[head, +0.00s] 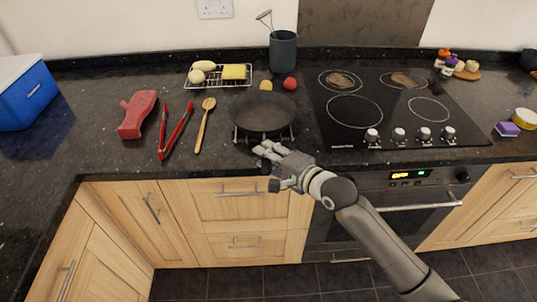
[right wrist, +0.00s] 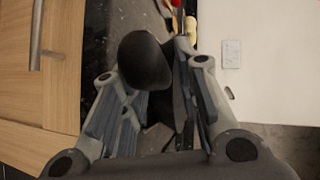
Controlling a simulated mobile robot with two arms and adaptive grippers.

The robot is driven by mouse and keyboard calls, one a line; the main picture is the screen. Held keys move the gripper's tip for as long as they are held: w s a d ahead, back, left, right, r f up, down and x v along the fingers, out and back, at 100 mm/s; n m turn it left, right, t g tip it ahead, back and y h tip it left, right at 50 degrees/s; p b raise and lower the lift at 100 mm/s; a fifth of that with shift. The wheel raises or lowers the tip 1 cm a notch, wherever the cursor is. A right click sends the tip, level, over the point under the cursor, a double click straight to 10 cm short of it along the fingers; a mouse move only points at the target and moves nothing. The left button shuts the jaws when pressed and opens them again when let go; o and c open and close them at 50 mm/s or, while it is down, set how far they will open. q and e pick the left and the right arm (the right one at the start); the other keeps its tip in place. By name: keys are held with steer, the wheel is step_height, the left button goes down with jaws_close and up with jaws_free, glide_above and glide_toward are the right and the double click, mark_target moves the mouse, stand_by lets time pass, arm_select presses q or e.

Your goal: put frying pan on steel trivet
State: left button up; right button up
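The dark frying pan (head: 263,112) sits level over the steel trivet (head: 238,136), whose wire front edge and feet show below it. Whether the pan's full weight rests on the trivet I cannot tell. My right gripper (head: 266,150) is at the pan's near side and covers its handle in the head view. In the right wrist view, the rounded dark handle end (right wrist: 145,60) lies between the fingers of my right gripper (right wrist: 152,100), which are partly closed on either side of it. My left gripper is not in view.
Left of the pan lie a wooden spoon (head: 204,124), red tongs (head: 176,132) and a red bottle (head: 137,114). A wire rack (head: 218,84) with food and a utensil pot (head: 283,52) stand behind. The hob (head: 385,107) is at right, a blue box (head: 25,93) far left.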

steer(key=shift+o, duration=0.3)
steer(key=shift+r, duration=0.15)
steer(key=b+v, duration=0.1)
steer(key=v, duration=1.1)
